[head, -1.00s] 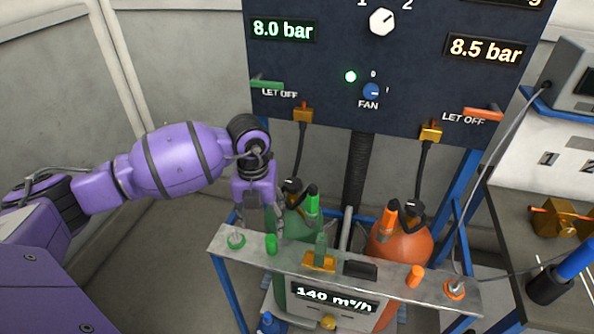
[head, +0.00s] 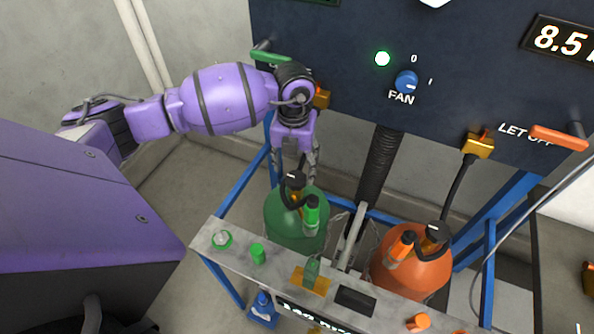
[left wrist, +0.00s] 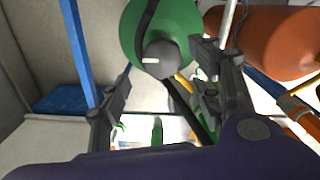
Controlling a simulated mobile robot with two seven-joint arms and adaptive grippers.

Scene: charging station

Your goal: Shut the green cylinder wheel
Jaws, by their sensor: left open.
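The green cylinder (head: 285,222) stands in the blue frame, behind the metal shelf. Its wheel (head: 293,177) is a dark knob with a white mark on top of the cylinder, and it also shows in the left wrist view (left wrist: 161,60). My left gripper (head: 297,172) is open, with its fingers pointing down at the wheel. In the left wrist view my left gripper (left wrist: 163,75) has one finger on each side of the wheel in the picture. I cannot tell whether a finger touches it. My right gripper is not in view.
A green-capped fitting (head: 312,212) stands close beside the wheel. The orange cylinder (head: 412,270) is to the right. The metal shelf (head: 222,262) runs in front, and the dark control panel (head: 335,75) rises behind. A black hose (head: 378,165) hangs between the cylinders.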

